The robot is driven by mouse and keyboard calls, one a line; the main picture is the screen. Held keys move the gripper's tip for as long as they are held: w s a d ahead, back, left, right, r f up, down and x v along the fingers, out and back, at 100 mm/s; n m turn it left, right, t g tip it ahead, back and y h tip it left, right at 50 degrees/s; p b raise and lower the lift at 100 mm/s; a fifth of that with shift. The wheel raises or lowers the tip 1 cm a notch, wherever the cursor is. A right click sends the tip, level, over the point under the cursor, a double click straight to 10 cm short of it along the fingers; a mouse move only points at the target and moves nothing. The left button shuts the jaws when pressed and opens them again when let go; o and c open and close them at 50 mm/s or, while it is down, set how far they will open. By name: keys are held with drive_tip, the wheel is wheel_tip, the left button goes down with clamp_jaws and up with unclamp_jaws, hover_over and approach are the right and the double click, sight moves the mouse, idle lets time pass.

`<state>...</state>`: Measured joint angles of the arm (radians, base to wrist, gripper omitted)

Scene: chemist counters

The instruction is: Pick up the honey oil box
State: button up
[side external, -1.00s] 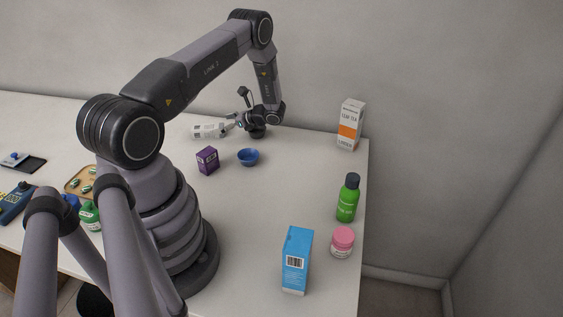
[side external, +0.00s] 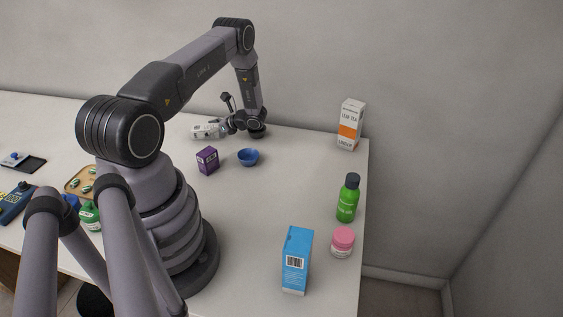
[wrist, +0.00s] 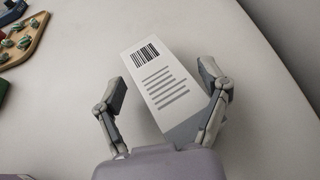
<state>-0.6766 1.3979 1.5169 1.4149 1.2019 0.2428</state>
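A white box (wrist: 160,72) with a barcode and dark printed lines lies on the counter in the wrist view. Its front name is not readable, so I cannot confirm that it is the honey oil box. It also shows in the side view (side external: 201,132), partly hidden by my gripper (side external: 222,130). In the wrist view my gripper (wrist: 164,84) is open, with one finger on each side of the box's near part. A gap shows at the left finger; the right finger is very near or touching the box's edge. A grey end of the box shows near the right finger.
A purple box (side external: 207,160) and a blue bowl (side external: 248,157) stand close in front of my gripper. A tea box (side external: 350,126), green bottle (side external: 347,198), pink jar (side external: 342,242) and blue box (side external: 297,260) stand at the right. A tray (wrist: 25,42) with green items is at the left.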

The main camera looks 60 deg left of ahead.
drive_tip(key=c, duration=1.1)
